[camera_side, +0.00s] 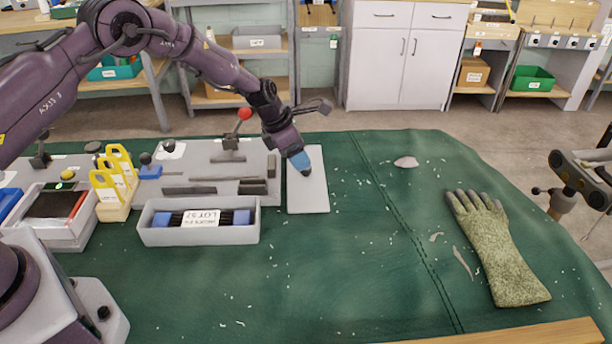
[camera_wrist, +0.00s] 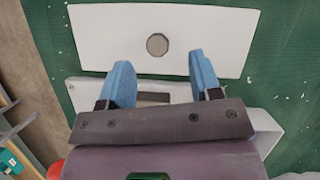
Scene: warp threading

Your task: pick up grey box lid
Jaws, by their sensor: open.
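The grey box lid (camera_side: 308,195) is a flat, pale plate lying on the green cloth, right of the grey fixture board. In the wrist view the lid (camera_wrist: 105,38) spans the upper middle, with a round grey knob (camera_wrist: 157,45) at its centre. My gripper (camera_side: 301,164) has blue fingertips and is over the lid's far part in the side view. In the wrist view my gripper (camera_wrist: 161,66) is open and empty, fingers apart, with the knob just beyond the gap between them. I cannot tell the exact height above the lid.
An open grey box (camera_side: 150,234) holds a dark bundle with blue ends and a LOT label. The grey fixture board (camera_side: 235,165) carries posts, including one with a red ball. A yellow-handled tool rack (camera_side: 115,195) stands left. A glove (camera_side: 497,250) lies right; the cloth between is mostly clear.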

